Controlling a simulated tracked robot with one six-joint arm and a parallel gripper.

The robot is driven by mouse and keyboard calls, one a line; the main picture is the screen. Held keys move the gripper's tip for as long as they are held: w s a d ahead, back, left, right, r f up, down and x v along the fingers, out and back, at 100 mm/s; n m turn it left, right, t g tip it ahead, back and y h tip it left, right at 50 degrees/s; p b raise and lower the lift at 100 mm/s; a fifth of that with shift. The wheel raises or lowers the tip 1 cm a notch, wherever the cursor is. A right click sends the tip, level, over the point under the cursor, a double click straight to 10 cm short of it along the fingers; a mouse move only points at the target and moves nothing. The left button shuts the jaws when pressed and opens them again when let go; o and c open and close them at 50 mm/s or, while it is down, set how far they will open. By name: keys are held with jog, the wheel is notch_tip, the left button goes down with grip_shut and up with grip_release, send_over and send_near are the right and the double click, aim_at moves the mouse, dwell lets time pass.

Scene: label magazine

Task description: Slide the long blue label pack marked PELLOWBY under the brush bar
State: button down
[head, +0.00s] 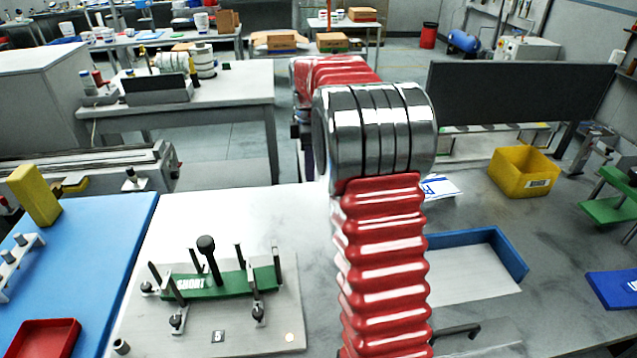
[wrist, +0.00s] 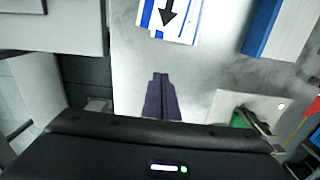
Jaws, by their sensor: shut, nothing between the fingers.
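I cannot read the name PELLOWBY in either view. A blue, flat-looking piece (head: 612,288) is cut off at the right edge of the head view; I cannot tell if it is the label pack. I cannot make out a brush bar for certain. A green block marked SHORT (head: 225,286) sits among upright pins on a pale plate (head: 270,335), with a black knob (head: 207,246) above it. My gripper (wrist: 161,76) shows in the wrist view, its dark fingers together and empty, above the pale bench. In the head view my arm hides the middle of the bench.
A blue-walled tray (head: 510,256) with a pale floor lies right of my arm. A white sheet with blue stripes and an arrow (wrist: 184,25) lies beyond my fingers. A yellow bin (head: 523,172) stands behind. A blue mat (head: 85,265) at left bears a red tray (head: 48,340) and yellow block (head: 35,194).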

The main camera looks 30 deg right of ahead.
notch_tip(320, 180, down, 10)
jog(key=shift+r, duration=0.2)
jog(key=shift+s+d, duration=0.3)
jog(key=shift+d, duration=0.25)
jog(key=shift+s+d, duration=0.3)
jog(key=shift+d, duration=0.2)
jog(key=shift+s+d, duration=0.35)
jog(key=shift+d, duration=0.35)
